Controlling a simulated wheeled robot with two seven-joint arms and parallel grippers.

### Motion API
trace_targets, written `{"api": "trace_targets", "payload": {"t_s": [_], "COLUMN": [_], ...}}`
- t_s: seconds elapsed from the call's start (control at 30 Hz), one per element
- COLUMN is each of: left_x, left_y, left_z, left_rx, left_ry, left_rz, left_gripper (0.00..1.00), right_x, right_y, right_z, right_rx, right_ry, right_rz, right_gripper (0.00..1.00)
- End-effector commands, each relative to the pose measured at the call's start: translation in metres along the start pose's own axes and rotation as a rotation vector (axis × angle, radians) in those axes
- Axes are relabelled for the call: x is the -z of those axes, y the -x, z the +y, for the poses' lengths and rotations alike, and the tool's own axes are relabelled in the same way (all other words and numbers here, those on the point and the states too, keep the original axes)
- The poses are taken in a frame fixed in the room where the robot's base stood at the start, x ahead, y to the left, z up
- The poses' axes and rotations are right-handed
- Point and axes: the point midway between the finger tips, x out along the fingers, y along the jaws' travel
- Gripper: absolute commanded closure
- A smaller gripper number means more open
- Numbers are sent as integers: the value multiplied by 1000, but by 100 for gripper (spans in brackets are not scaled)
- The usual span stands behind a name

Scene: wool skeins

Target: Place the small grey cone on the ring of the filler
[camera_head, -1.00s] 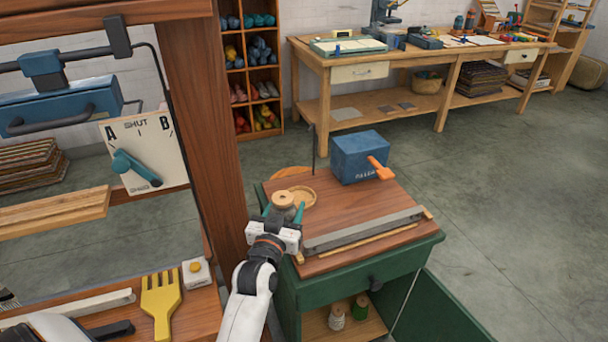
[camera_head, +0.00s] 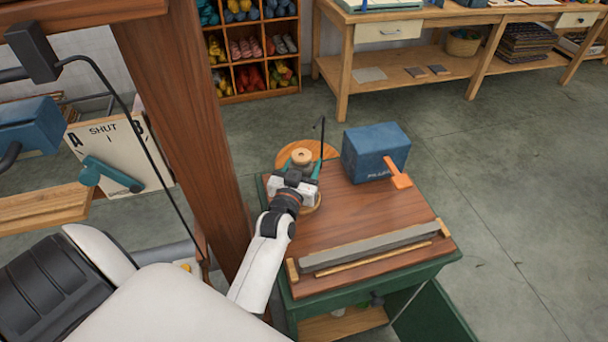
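The filler (camera_head: 372,152) is a blue box at the back of the wooden cabinet top, with an orange crank (camera_head: 400,178) on its right side. I see no clearly grey cone. My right gripper is out of view.
A thin dark hooked rod (camera_head: 322,135) rises close right of the gripper. A grey bar (camera_head: 365,251) lies along the cabinet's front. A brown wooden post (camera_head: 208,140) stands left of the arm. The right middle of the cabinet top is clear.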

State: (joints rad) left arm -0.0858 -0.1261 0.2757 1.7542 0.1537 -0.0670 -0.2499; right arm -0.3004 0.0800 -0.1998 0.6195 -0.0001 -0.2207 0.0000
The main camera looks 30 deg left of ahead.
Motion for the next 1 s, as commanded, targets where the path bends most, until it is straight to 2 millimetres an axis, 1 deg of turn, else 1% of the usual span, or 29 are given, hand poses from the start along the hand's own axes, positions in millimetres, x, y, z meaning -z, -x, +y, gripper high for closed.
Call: {"api": "trace_targets", "payload": {"t_s": [0.1, 0.23, 0.63, 0.67, 0.7, 0.77, 0.8, 1.0], "left_x": [18, 33, 39, 39, 38, 38, 38, 38], "left_y": [0, 0, 0, 0, 0, 0, 0, 0], "left_z": [0, 0, 0, 0, 0, 0, 0, 0], "left_rx": [1, 1, 0, 0, 0, 0, 0, 0], "left_ry": [-2, 0, 0, 0, 0, 0, 0, 0], "left_rz": [3, 1, -1, 1, 1, 1, 1, 1], "left_gripper": [74, 74, 74, 42, 36, 26, 24, 24], "right_x": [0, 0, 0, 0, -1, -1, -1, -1], "right_y": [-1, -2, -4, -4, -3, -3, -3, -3], "right_z": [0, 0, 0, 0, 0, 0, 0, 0], "right_rx": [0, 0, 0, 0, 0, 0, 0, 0], "right_ry": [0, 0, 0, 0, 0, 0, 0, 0], "right_rz": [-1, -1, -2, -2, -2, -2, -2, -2], "right_gripper": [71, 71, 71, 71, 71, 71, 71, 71]}}
